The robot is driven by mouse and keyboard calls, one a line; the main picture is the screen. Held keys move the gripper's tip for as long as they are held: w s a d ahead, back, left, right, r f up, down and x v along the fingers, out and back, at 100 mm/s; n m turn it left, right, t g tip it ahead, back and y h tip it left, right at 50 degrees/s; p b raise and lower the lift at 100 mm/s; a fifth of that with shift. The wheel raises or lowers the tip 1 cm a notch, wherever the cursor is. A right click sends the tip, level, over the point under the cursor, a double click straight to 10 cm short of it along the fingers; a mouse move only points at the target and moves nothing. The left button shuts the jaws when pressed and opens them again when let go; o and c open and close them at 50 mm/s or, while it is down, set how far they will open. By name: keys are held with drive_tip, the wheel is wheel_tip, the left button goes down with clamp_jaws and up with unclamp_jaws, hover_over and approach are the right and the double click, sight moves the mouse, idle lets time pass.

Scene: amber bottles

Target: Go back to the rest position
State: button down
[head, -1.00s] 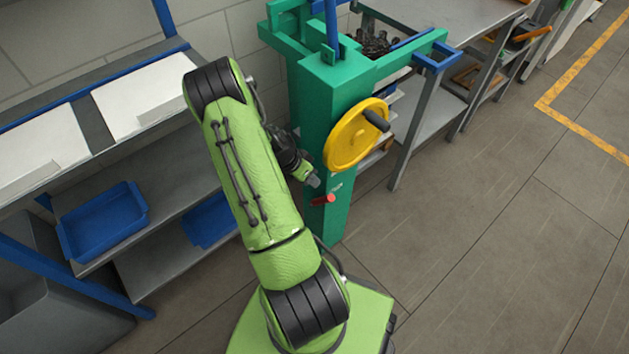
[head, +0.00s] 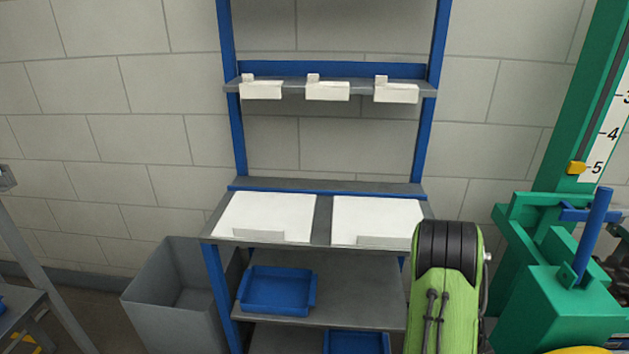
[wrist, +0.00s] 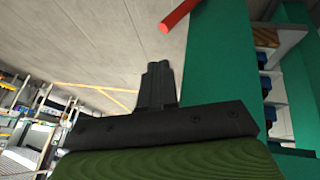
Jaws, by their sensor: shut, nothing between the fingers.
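My gripper (wrist: 157,84) shows in the wrist view with its two dark fingers together and nothing between them. A red rod or handle (wrist: 180,15) is above and to the right of the fingertips, apart from them. The green column of a machine (wrist: 222,60) stands just to the right of the fingers. In the head view, only the upper part of my green arm shows at the lower right. My gripper is outside that view.
A blue-framed workstation (head: 325,185) with white boards stands against the wall. Its lower shelves hold blue trays (head: 277,290). A grey bin (head: 180,290) is to its left. The green machine (head: 555,310) stands close to the right of my arm.

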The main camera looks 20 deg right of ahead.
drive_tip(key=w+a+r+n+t+p, duration=0.1)
drive_tip(key=w+a+r+n+t, duration=0.15)
drive_tip(key=a+r, duration=0.4)
drive_tip(key=w+a+r+n+t+y+p, duration=0.1)
drive_tip(key=w+a+r+n+t+p, duration=0.1)
drive_tip(key=w+a+r+n, duration=0.45)
drive_tip(key=w+a+r+n+t+p, duration=0.15)
drive_tip(key=a+r, duration=0.25)
drive_tip(key=r, duration=0.5)
drive_tip(key=s+a+r+n+t+y+p, duration=0.1)
drive_tip(key=s+a+r+n+t, duration=0.1)
drive_tip(key=s+a+r+n, duration=0.2)
drive_tip(key=s+a+r+n+t+y+p, duration=0.1)
drive_tip(key=s+a+r+n+t, duration=0.1)
drive_tip(key=s+a+r+n, duration=0.3)
drive_tip(key=a+r+n, duration=0.3)
drive_tip(key=a, duration=0.3)
drive_tip(key=shift+s+a+p, duration=0.2)
drive_tip(key=shift+a+p, duration=0.1)
drive_tip(key=shift+a, duration=0.1)
